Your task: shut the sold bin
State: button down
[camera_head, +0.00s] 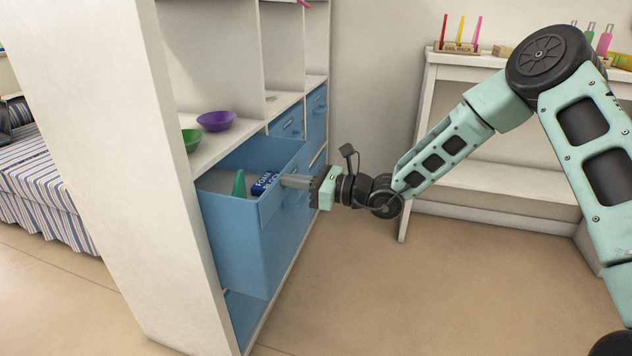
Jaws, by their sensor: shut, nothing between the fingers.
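A blue bin (235,245) stands pulled out of the white shelf unit, open at the top; I take it for the sold bin, though no such label shows. A green pointed thing (239,184) and a blue block with white lettering (264,183) are inside it. My gripper (287,181) is shut and empty, at the upper edge of the bin's front panel, pointing left toward the shelf. I cannot tell whether the fingertips touch the panel. They hide part of its edge.
The shelf (175,200) holds a purple bowl (216,121) and a green bowl (190,139) above the bin. Other blue bins (317,112) sit shut farther back. A white table (500,175) with colored tools stands behind my arm. The floor in front is clear.

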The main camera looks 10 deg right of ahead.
aim_at(241, 171)
jog(key=x, duration=1.5)
jog(key=shift+p, duration=0.35)
jog(key=shift+r, duration=0.1)
jog(key=shift+a+r, duration=0.15)
